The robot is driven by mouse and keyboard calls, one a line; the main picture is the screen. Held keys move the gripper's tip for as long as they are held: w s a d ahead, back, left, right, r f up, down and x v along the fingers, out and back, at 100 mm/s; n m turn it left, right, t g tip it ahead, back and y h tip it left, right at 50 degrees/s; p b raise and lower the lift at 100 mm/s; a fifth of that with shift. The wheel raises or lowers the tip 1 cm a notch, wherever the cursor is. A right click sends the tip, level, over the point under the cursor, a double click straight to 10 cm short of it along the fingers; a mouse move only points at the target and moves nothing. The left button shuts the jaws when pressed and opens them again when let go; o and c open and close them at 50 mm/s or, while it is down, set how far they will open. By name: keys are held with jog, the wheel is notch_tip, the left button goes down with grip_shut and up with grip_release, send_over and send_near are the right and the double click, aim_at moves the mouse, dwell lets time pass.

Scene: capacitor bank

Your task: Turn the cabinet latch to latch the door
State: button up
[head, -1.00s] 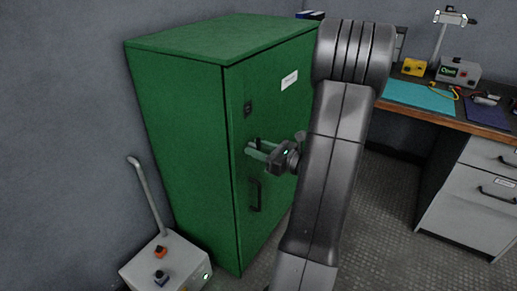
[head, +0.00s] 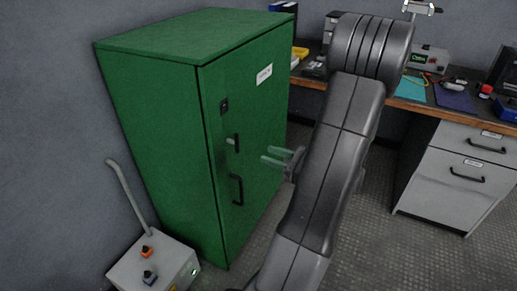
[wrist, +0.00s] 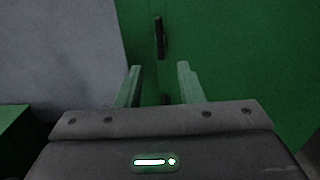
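The black cabinet latch (head: 236,143) is on the door (head: 258,125) of the green cabinet. It looks roughly upright, above the longer black pull handle (head: 237,189). The door looks closed, flush with the cabinet. My gripper (head: 273,157) is to the right of the latch, in front of the door and apart from it. Its two pale green fingers are spread with nothing between them. In the wrist view, my gripper (wrist: 161,83) points at green metal, with a dark upright bar beyond the fingertips; I cannot tell whether it is the latch or the pull handle.
A dark lock plate (head: 224,106) and a white label (head: 264,75) are on the door. A grey box with buttons (head: 152,268) stands at the cabinet's lower left. A workbench with drawers (head: 462,172) stands at the right. Open floor lies between cabinet and bench.

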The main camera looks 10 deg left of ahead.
aim_at(237, 145)
jog(key=shift+v, duration=0.9)
jog(key=b+x, duration=0.2)
jog(key=x, duration=1.1)
jog(key=shift+w+a, duration=0.15)
jog(key=shift+a, duration=0.25)
